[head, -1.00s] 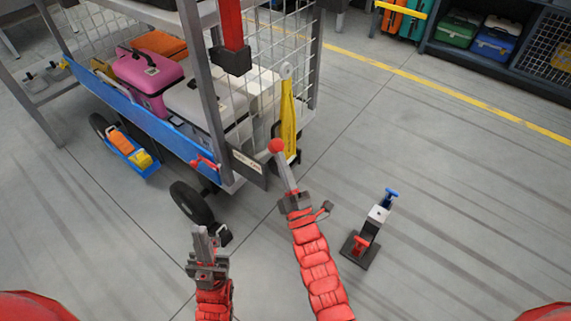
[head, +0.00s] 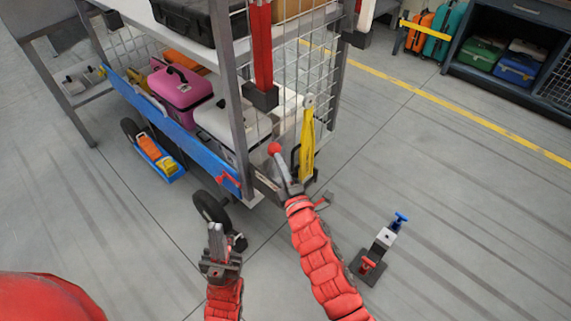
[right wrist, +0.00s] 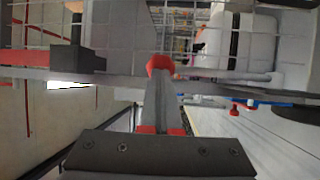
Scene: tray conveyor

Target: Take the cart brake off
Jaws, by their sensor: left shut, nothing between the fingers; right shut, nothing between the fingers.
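The cart (head: 180,130) stands at the upper left, loaded with cases. A red ball knob (head: 274,148) shows at its near right corner; I take it for the brake lever's knob, though its shaft is hidden. In the right wrist view the knob (right wrist: 160,64) is straight ahead of the fingers. My right gripper (head: 279,161) is shut and empty, its tips at the knob; whether they touch I cannot tell. It also shows in the right wrist view (right wrist: 161,84). My left gripper (head: 215,230) is shut and empty, in front of the cart's near wheel (head: 211,209).
A yellow bar (head: 307,140) with a ring stands upright at the cart's end, close to my right gripper. A small floor stand (head: 383,238) with blue and red handles is right of my right arm. Shelves with cases (head: 500,60) are at the back.

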